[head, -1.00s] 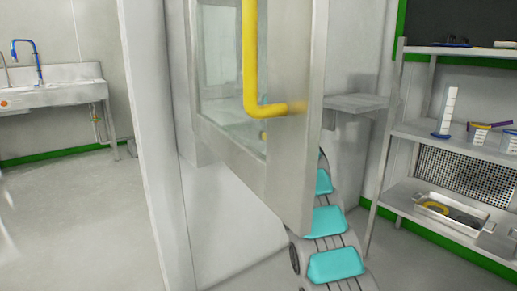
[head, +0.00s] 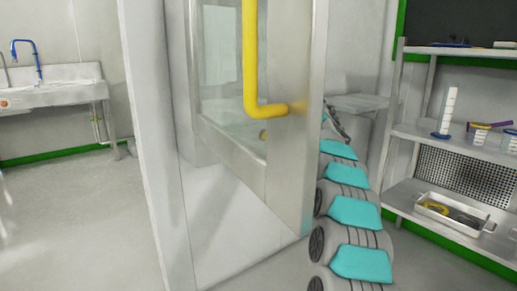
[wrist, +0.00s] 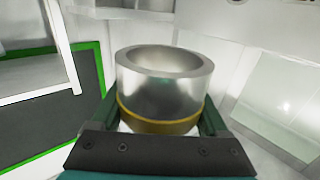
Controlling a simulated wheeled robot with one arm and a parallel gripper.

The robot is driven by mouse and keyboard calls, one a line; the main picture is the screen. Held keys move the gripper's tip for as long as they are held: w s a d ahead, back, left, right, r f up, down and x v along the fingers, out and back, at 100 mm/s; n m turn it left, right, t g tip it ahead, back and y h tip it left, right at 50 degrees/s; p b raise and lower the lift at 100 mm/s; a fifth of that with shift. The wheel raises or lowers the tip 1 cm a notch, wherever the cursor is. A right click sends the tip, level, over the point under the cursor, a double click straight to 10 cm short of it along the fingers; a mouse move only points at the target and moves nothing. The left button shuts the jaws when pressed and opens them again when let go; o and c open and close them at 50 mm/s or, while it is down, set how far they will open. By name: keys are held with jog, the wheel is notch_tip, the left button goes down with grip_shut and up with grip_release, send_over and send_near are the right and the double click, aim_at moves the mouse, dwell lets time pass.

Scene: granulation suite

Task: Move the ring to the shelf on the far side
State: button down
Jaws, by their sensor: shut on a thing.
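The ring (wrist: 160,88) is a thick silvery metal band with a gold stripe near its lower edge. In the wrist view my gripper (wrist: 158,118) is shut on it, with one dark green finger on each side. The ring is upright, its open top showing. In the head view the ring is not visible. A small metal shelf (head: 362,101) is on the wall behind the door panel. A metal rack (head: 455,140) with several shelves stands at the right. I cannot tell which is the far-side shelf.
A steel-framed glass door (head: 290,150) with a yellow handle (head: 250,60) stands close beside my arm. The rack holds a white measuring cylinder (head: 448,110), beakers (head: 478,135) and a tray (head: 440,209). A sink (head: 50,95) is at the far left. The left floor is clear.

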notch_tip(320, 180, down, 9)
jog(key=s+d+n+y, duration=0.1)
jog(key=d+y, duration=0.1)
jog(key=shift+s+d+n+y, duration=0.2)
jog(key=shift+s+n+y, duration=0.15)
jog(key=shift+n+y, duration=0.05)
jog(key=shift+f, duration=0.1)
